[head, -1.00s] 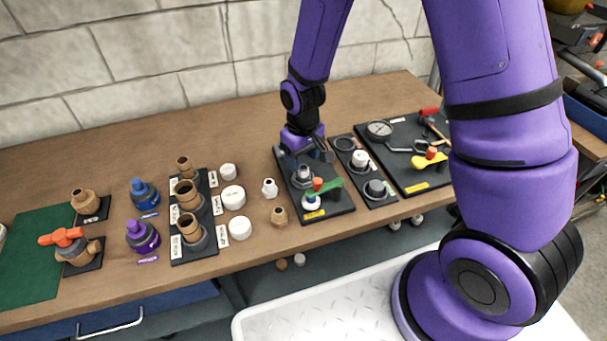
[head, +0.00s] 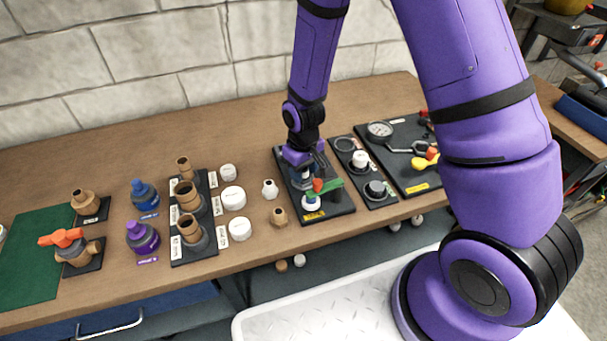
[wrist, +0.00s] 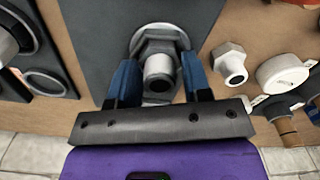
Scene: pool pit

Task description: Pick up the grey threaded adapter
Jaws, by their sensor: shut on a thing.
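The grey threaded adapter (wrist: 158,72) shows in the wrist view as a grey tube end with a wide hex collar behind it, over a dark board (wrist: 90,30). My gripper (wrist: 158,86) has one blue-lined finger on each side of it and is shut on it. In the head view my gripper (head: 302,178) points down over the dark board (head: 335,208), and the fingers hide most of the adapter. I cannot tell whether the adapter still rests on the board.
A green-handled piece with an orange part (head: 322,187) and a white ring (head: 311,203) stand close in front of my gripper. A second board (head: 375,200) with grey and white fittings lies to the right. A white fitting (head: 269,189) and a tan fitting (head: 279,216) stand to the left.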

